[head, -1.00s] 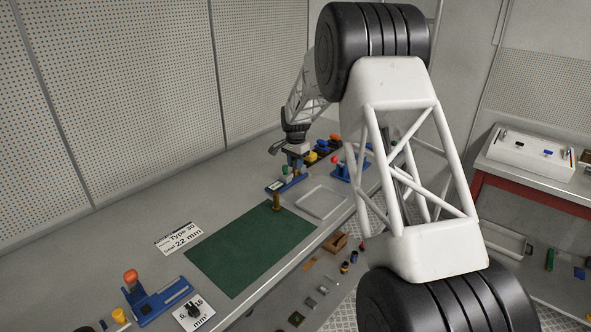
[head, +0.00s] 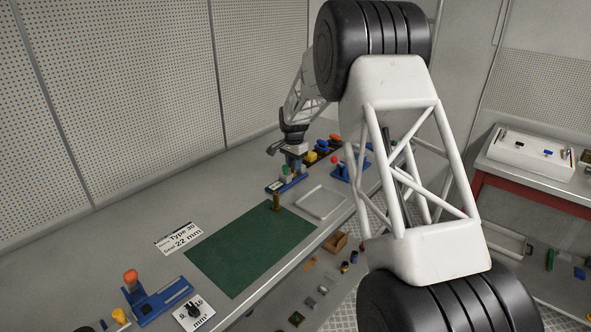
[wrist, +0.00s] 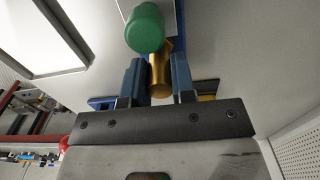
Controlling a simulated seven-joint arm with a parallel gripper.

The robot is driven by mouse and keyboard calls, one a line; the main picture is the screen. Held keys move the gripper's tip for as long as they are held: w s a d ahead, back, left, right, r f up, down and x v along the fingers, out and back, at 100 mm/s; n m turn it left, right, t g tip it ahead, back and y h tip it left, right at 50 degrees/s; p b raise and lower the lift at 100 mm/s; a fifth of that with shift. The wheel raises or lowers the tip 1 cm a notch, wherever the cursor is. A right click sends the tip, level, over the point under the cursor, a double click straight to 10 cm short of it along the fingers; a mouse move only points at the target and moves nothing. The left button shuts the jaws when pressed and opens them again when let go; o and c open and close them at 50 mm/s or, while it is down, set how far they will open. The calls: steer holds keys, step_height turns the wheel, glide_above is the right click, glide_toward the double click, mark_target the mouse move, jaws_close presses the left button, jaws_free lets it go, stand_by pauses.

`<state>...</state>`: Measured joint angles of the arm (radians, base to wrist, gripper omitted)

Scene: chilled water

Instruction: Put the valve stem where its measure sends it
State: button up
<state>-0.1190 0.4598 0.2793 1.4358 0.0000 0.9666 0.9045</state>
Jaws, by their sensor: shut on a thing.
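My gripper (head: 293,165) is at the far part of the bench, right over a blue fixture with a green knob (head: 286,182). In the wrist view, the blue fingers of my gripper (wrist: 159,80) are shut on a brass cylinder (wrist: 160,76), which looks like the valve stem. The green knob (wrist: 145,28) shows just beyond it and covers part of its far end. I cannot tell whether the held cylinder touches the fixture. Another brass post (head: 276,202) stands upright at the far corner of the green mat (head: 245,250). A card (head: 179,238) reads "Type 30" and "22 mm".
A shallow grey tray (head: 320,203) lies right of the mat. A blue fixture with a red knob (head: 340,168) stands behind it. A blue fixture with an orange knob (head: 150,298) stands at the near left, beside a mm² dial card (head: 194,312). The mat's middle is clear.

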steer(key=shift+r, duration=0.3)
steer(key=shift+r, duration=0.7)
steer(key=shift+r, duration=0.35)
steer(key=shift+r, duration=1.05)
steer(key=shift+r, duration=0.3)
jaws_close()
steer(key=shift+r, duration=1.85)
steer(key=shift+s, duration=0.15)
